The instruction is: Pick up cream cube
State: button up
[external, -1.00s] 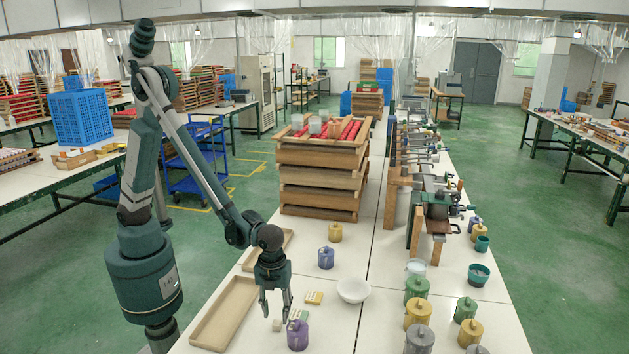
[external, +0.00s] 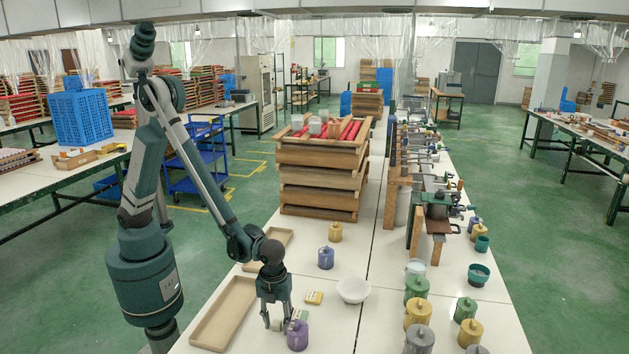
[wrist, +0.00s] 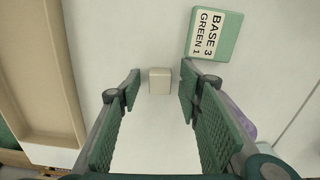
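The cream cube (wrist: 160,81) sits on the white table, just ahead of and between my fingertips in the wrist view. In the external view the cube (external: 276,325) shows small between the fingers, close to the table. My gripper (external: 278,321) is open and points down; its two green padded fingers also show in the wrist view (wrist: 160,88), with a gap to the cube on each side. I cannot tell the exact height of the fingertips above the table.
A green block labelled "BASE 3 GREEN 1" (wrist: 216,34) lies right of the cube. A purple jar (external: 297,336) stands close to the right finger. A wooden tray (external: 206,345) lies to the left. A yellow block (external: 314,298) and white bowl (external: 353,290) are farther right.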

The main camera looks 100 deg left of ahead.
aim_at(277, 322)
dwell(0.5)
jog(key=c, duration=0.8)
jog(key=shift+r+p, duration=0.95)
jog(key=shift+r, duration=4.05)
